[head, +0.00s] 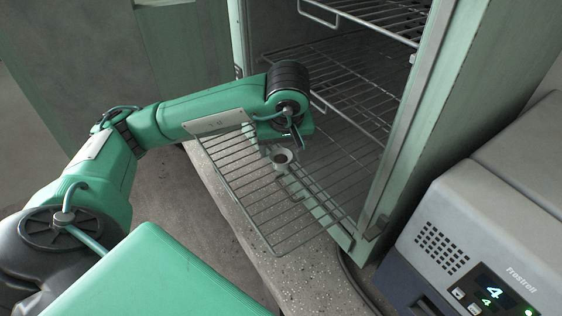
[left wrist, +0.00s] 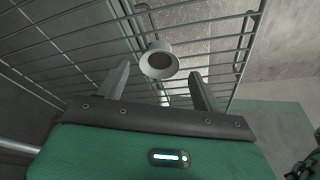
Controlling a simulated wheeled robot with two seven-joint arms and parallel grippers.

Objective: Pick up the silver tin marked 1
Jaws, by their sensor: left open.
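A small round, pale silver-grey container with a brown inside or top (head: 281,156) stands on the pulled-out wire rack (head: 262,225); I see no number on it. In the left wrist view the same container (left wrist: 159,64) shows between and just beyond my two fingertips. My left gripper (left wrist: 160,70) is open with nothing in it. In the head view the left gripper (head: 293,138) is just above the container, partly hidden by its own wrist. My right gripper is not in view.
The open green cabinet (head: 405,130) holds more wire shelves (head: 350,75) above and behind the gripper. Its door frame edge stands close on the right. A grey machine with a lit display (head: 490,292) stands at lower right. The speckled bench edge (head: 290,275) runs below the rack.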

